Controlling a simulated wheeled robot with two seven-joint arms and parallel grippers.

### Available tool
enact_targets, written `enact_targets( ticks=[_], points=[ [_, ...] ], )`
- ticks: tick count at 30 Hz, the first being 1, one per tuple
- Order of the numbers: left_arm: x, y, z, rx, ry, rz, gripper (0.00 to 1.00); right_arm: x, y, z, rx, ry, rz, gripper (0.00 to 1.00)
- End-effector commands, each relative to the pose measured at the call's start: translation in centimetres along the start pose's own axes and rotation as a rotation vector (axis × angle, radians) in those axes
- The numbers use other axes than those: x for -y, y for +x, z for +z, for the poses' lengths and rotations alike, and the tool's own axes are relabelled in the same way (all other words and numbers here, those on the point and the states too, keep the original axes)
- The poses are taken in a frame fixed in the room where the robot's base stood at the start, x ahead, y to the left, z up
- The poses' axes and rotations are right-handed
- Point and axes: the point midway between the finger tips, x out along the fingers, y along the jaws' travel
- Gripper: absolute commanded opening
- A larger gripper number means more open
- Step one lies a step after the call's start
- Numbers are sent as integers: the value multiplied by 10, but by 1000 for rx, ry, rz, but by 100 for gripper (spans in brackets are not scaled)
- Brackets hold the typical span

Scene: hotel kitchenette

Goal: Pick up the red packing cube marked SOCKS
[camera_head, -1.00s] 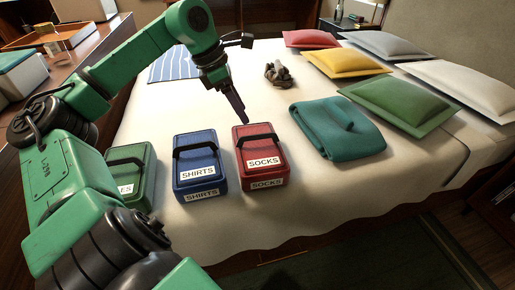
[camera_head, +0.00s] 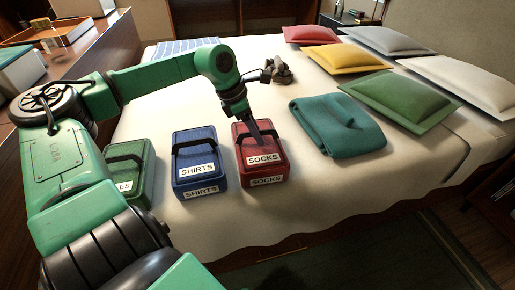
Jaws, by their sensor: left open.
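The red packing cube (camera_head: 262,168) marked SOCKS stands on the bed, at the right end of a row of three cubes. It has a dark strap handle across its top. My left gripper (camera_head: 257,138) is open and points down at the top of the red cube, by the handle. The fingers overlap the handle in the picture, and I cannot tell whether they touch it. The arm hides part of the cube's far edge. My right gripper is not in view.
The blue SHIRTS cube (camera_head: 199,163) stands close on the left, with a green cube (camera_head: 130,170) beyond it. A folded teal blanket (camera_head: 338,126) lies on the right. Pillows, such as the yellow one (camera_head: 345,58), lie farther back. Bare bedding (camera_head: 250,218) lies in front.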

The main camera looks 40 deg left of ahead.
Motion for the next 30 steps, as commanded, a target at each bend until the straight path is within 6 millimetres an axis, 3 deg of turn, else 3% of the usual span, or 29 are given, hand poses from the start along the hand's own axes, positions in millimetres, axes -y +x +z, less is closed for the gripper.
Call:
enact_targets(
  ticks=[14, 15, 19, 20, 30],
  points=[
    [0, 4, -2, 0, 1, 0, 57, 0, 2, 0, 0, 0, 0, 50],
    [0, 4, -2, 0, 1, 0, 54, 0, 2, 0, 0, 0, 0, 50],
    [0, 4, -2, 0, 1, 0, 4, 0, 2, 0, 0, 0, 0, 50],
    [0, 4, -2, 0, 1, 0, 0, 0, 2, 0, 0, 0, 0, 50],
    [0, 4, -2, 0, 1, 0, 0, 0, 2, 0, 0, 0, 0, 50]
  ],
)
